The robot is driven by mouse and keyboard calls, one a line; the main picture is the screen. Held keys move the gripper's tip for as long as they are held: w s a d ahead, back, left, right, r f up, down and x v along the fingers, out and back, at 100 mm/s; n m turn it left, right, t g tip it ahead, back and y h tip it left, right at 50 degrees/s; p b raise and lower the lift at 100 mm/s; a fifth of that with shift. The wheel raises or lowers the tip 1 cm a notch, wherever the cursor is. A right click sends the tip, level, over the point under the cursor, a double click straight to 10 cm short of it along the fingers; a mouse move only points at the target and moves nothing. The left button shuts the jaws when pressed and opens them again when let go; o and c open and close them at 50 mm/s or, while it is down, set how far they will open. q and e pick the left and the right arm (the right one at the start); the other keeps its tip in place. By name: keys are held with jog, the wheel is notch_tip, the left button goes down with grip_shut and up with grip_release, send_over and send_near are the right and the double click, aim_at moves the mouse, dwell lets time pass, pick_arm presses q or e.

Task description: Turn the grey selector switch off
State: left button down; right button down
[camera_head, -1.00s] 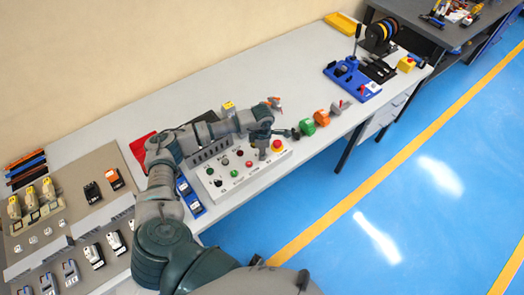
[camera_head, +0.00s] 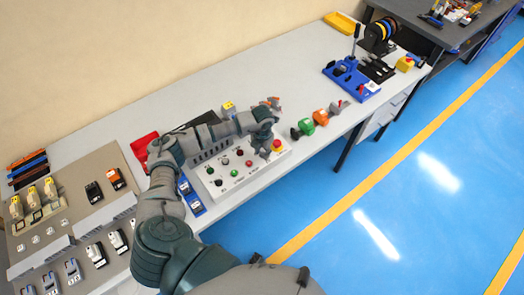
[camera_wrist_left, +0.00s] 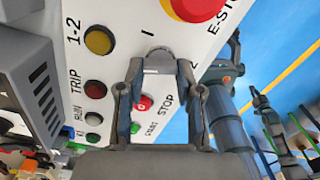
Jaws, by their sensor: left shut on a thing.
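The grey selector switch (camera_wrist_left: 158,58) sits on the white control panel (camera_wrist_left: 115,65) near an "I" mark, below the red E-STOP button in the left wrist view. My left gripper (camera_wrist_left: 160,72) has its two fingers on either side of the switch knob and is shut on it. In the head view my left gripper (camera_head: 263,150) is over the right part of the panel, beside the E-STOP (camera_head: 277,145), and hides the switch. The switch's exact angle is hard to read.
The panel also carries a yellow button (camera_wrist_left: 99,40), a red TRIP lamp (camera_wrist_left: 95,89) and a red STOP button (camera_wrist_left: 143,103). A green item (camera_head: 305,127) and an orange item (camera_head: 320,117) stand right of the panel. The table behind is largely clear.

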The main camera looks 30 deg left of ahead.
aim_at(263, 152)
pick_arm(q)
jog(key=n, duration=0.3)
jog(key=n+p, duration=0.1)
jog(key=n, duration=0.1)
jog(key=shift+w+r, duration=0.25)
jog(key=c, duration=1.9)
grip_release()
jog(key=shift+n, duration=0.3)
jog(key=o, duration=0.9)
jog(key=shift+o, duration=1.2)
jog(key=shift+f, duration=0.15)
notch_tip(263, 152, up, 12)
jog(key=shift+f, duration=0.1)
